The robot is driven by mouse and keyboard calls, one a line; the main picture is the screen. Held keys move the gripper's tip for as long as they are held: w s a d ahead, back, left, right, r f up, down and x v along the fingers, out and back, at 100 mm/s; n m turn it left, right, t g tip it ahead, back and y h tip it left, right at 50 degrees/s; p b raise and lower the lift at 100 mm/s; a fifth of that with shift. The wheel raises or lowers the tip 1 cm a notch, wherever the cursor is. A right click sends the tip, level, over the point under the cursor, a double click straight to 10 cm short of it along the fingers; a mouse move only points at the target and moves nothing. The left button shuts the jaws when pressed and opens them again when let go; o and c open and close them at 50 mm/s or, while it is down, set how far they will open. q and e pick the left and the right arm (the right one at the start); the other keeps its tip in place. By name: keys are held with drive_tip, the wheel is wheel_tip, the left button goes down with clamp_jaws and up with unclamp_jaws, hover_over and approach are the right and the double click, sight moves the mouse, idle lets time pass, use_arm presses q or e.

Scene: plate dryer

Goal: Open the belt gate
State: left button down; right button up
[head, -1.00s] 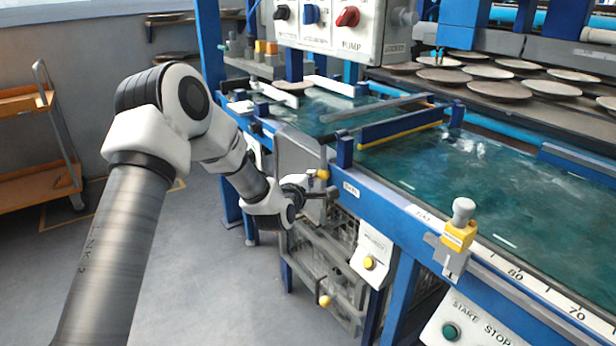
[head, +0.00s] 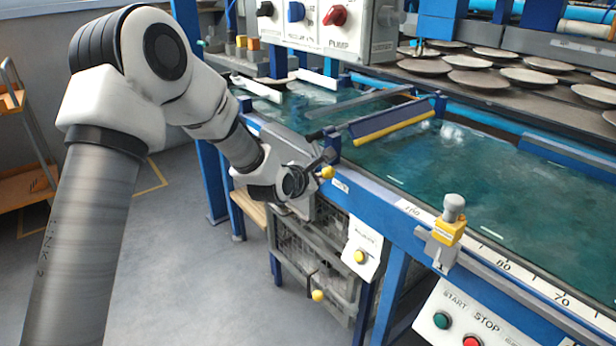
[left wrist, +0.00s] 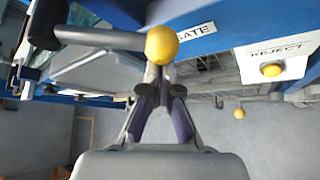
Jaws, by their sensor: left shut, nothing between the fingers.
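The belt gate (head: 390,122) is a blue flap with a yellow lower edge across the green belt (head: 420,165); its face looks tilted up, with the edge apparently clear of the belt. Its lever ends in a yellow knob (head: 327,172), large in the left wrist view (left wrist: 162,45) beside the GATE label (left wrist: 194,34). There the grey lever (left wrist: 100,38) runs left from the knob. My left gripper (head: 322,161) is shut and empty, its fingertips (left wrist: 161,92) close to the knob; contact cannot be told. My right gripper is not in view.
A REJECT panel with a yellow button (head: 360,257) sits right of the lever. A yellow-and-grey clamp (head: 446,232) stands on the front rail. Wire baskets (head: 305,245) are below. Plates (head: 485,80) lie behind the belt. The floor at left is open.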

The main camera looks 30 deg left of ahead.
sight(328, 173)
use_arm(q)
drive_tip(key=d+r, duration=0.1)
drive_tip(key=s+d+r+p, duration=0.1)
drive_tip(key=r, duration=0.1)
drive_tip(key=shift+d, duration=0.25)
drive_tip(key=r+p, duration=0.1)
drive_tip(key=r, duration=0.1)
drive_tip(key=d+r+p, duration=0.1)
drive_tip(key=shift+s+r+p, duration=0.25)
drive_tip(key=shift+r+p, duration=0.1)
drive_tip(key=shift+r, duration=0.15)
drive_tip(key=shift+w, duration=0.1)
